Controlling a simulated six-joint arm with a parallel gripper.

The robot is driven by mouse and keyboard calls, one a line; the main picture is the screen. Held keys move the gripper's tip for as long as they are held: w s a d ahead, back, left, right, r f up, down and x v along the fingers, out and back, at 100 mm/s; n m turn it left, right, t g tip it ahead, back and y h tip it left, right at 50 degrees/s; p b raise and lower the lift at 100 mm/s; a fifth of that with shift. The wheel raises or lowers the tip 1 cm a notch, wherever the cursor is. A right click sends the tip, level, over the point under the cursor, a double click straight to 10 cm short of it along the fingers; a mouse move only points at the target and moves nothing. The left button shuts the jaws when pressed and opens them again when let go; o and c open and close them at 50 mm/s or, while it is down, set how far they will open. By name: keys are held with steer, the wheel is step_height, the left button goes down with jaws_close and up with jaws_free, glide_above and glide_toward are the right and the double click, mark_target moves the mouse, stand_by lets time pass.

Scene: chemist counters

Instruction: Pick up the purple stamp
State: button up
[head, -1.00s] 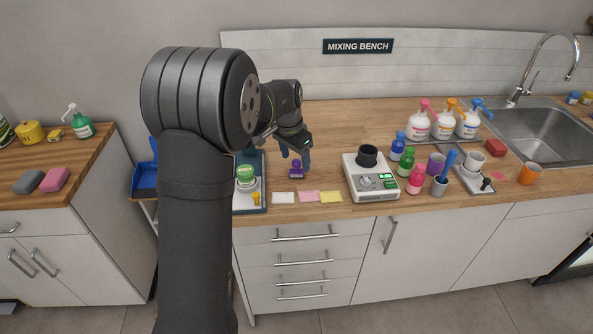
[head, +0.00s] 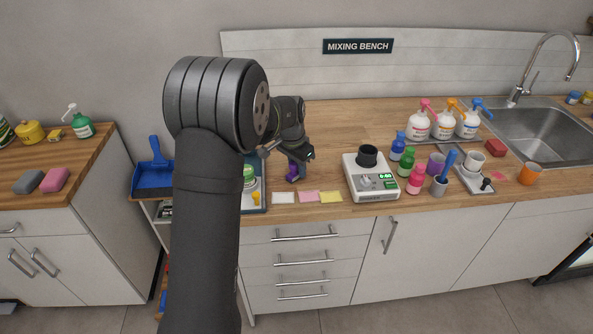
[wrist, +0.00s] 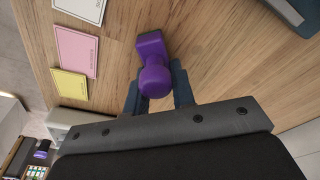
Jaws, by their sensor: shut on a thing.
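The purple stamp (head: 292,174) is on the wooden counter, just behind the white card. In the wrist view the purple stamp (wrist: 154,70) has a round knob and a block-shaped base. My gripper (head: 297,166) is lowered over it. In the wrist view my gripper (wrist: 157,92) has its two dark fingers on either side of the round knob, shut on it. The base lies beyond the fingers, close to the wood; I cannot tell whether it touches.
White (head: 283,198), pink (head: 308,197) and yellow (head: 330,197) cards lie in front. A white scale (head: 371,180) stands to the right. A dark tray (head: 262,190) with a green-labelled jar is close on the left. Bottles and cups stand farther right.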

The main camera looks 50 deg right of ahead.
steer(key=shift+r, duration=0.45)
steer(key=r, duration=0.3)
steer(key=shift+s+r, duration=0.25)
steer(key=shift+r, duration=0.1)
steer(key=s+r, duration=0.6)
steer(key=s, duration=0.5)
steer(key=shift+a+r, duration=0.2)
steer(key=shift+a, duration=0.1)
steer(key=shift+s, duration=0.1)
